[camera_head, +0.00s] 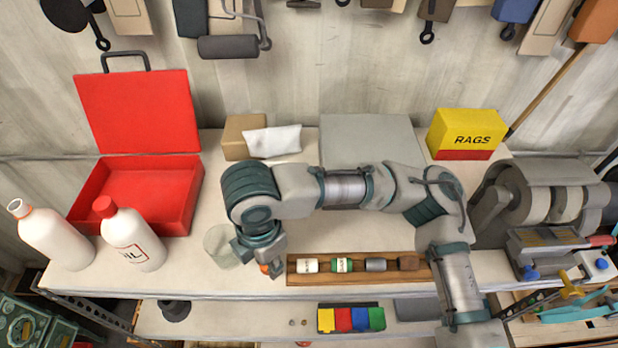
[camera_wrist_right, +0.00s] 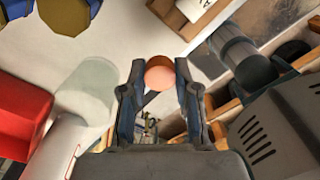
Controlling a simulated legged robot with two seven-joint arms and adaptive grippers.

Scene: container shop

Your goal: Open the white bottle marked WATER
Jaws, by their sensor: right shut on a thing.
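My right gripper (camera_head: 262,262) is low over the front part of the worktop, left of the wooden tray. In the right wrist view its fingertips (camera_wrist_right: 160,82) are shut on a small round orange cap (camera_wrist_right: 158,74). The cap also shows under the gripper in the head view (camera_head: 265,269). A white bottle (camera_head: 55,238) stands at the far left, with an orange ring and a pale centre at its top. Its marking is not readable. A second white bottle (camera_head: 133,240), with a red cap and part of an OIL label, stands beside it. My left gripper is out of view.
A clear cup (camera_head: 221,246) stands just left of my right gripper. An open red toolbox (camera_head: 185,205) is behind the bottles. The wooden tray (camera_head: 345,280) holds several small cylinders. A yellow RAGS box (camera_head: 465,130) and a grey machine (camera_head: 530,200) are at the right.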

